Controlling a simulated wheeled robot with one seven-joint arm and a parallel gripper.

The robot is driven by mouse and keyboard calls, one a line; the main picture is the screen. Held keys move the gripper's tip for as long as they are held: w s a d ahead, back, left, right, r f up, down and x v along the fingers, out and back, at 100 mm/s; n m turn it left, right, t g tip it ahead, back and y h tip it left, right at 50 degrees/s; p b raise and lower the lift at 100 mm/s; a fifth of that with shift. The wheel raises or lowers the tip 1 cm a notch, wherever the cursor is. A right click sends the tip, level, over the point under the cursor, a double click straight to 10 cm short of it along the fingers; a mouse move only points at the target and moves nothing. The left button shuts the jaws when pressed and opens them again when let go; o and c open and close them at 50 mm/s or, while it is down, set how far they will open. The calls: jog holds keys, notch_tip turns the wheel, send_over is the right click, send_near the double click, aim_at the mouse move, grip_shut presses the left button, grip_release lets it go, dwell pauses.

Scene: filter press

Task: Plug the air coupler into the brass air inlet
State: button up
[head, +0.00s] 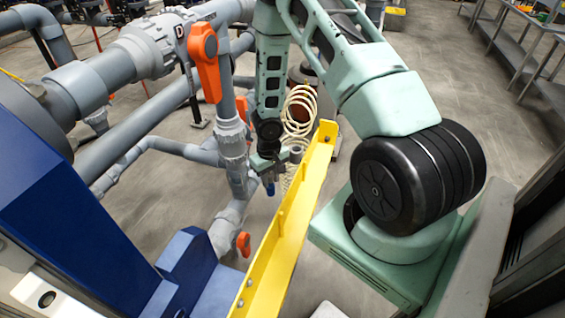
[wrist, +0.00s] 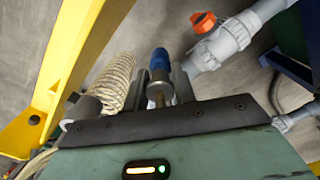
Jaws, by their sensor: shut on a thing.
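The air coupler (wrist: 160,62) has a blue sleeve on a metal body. In the wrist view it stands between the two grey fingers of my gripper (wrist: 160,84), which is shut on it. In the head view my gripper (head: 267,168) hangs near the grey pipes, left of the yellow beam, and the coupler (head: 270,188) shows as a small blue tip below the fingers. A cream coiled hose (head: 298,115) hangs beside the gripper; it also shows in the wrist view (wrist: 114,82). I cannot make out the brass air inlet in either view.
A yellow beam (head: 285,230) runs close to the right of my gripper. Grey pipes with an orange valve handle (head: 205,60) stand at the left. A lower orange handle (head: 243,244) sits by the pipe below. A blue machine body (head: 90,235) fills the lower left.

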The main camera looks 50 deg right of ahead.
jog(key=a+f+n, duration=0.3)
jog(key=a+n, duration=0.1)
jog(key=a, duration=0.1)
jog(key=w+a+f+n+b, duration=0.1)
jog(key=a+f+n, duration=0.2)
jog(key=a+n, duration=0.1)
jog(key=shift+a+f, duration=0.3)
jog(key=shift+a, duration=0.55)
jog(key=shift+r, duration=0.1)
